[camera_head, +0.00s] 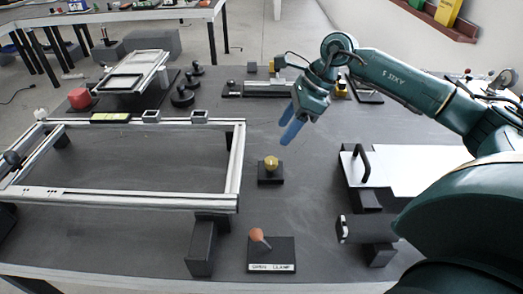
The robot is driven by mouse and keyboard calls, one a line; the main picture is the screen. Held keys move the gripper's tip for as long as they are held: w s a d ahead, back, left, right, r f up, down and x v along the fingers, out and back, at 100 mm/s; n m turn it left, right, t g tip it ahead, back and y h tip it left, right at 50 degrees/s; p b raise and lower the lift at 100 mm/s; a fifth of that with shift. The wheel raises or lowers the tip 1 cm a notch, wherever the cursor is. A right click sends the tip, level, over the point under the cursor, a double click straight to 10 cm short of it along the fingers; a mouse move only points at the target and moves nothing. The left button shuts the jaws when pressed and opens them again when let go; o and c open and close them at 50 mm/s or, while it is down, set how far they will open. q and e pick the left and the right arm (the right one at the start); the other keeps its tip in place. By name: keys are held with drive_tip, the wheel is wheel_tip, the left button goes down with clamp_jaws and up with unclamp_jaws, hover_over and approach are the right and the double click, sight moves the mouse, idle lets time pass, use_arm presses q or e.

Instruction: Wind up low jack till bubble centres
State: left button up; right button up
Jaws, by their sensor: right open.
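A silver rectangular frame (130,201) stands on dark supports at the left of the table. A yellow level (110,117) lies on its back rail; its bubble is too small to read. A dark block (202,247) stands under the front right corner. A dark round knob (12,158) shows at the frame's left end; I cannot tell which support is the low jack. My right gripper (291,131), with blue fingers, is open and empty above the table, right of the frame and apart from it. My left gripper is not in view.
A brass knob (271,163) on a black base stands right of the frame. An orange-tipped lever (258,236) stands on a plate labelled "OPEN CLAMP". A white panel (415,168) with a black handle lies at right.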

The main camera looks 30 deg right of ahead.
sight(272, 160)
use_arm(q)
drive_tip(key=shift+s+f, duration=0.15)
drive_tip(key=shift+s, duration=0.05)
use_arm(e)
drive_tip(key=shift+h, duration=0.4)
drive_tip(key=x, duration=0.4)
drive_tip(key=d+x, duration=0.1)
drive_tip(key=x, duration=0.2)
drive_tip(key=d+x, duration=0.1)
drive_tip(key=x, duration=0.3)
drive_tip(key=shift+w+f, duration=0.35)
drive_tip(key=shift+f, duration=0.3)
drive_tip(key=shift+c, duration=0.4)
drive_tip(key=c, duration=0.9)
drive_tip(key=shift+m, duration=0.3)
